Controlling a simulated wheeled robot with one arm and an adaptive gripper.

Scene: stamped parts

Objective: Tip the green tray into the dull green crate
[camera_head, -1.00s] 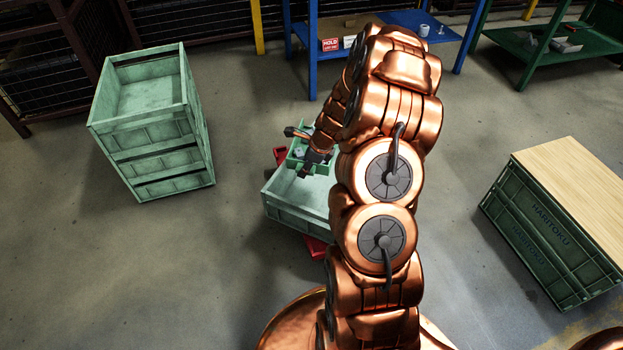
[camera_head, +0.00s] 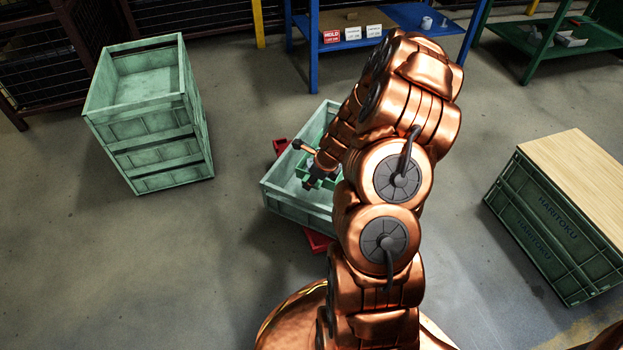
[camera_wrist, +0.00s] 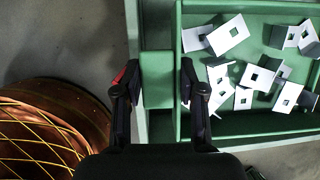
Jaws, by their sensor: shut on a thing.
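The green tray (camera_wrist: 228,133) holds several pale stamped parts (camera_wrist: 243,98) with square holes. My gripper (camera_wrist: 158,72) is shut on a green tab at the tray's near end, one finger on each side. In the head view my gripper (camera_head: 314,181) and the tray (camera_head: 331,176) appear over the open dull green crate (camera_head: 293,207). My arm hides much of the tray and the crate's right side. I cannot tell the tray's exact height or tilt; the parts lie inside it.
The crate sits on a red dolly (camera_head: 318,241). A stack of similar crates (camera_head: 158,150) stands at left. Green crates with a wooden top (camera_head: 585,172) stand at right. A blue table (camera_head: 312,60) and a green one (camera_head: 530,55) stand behind. Floor at front left is clear.

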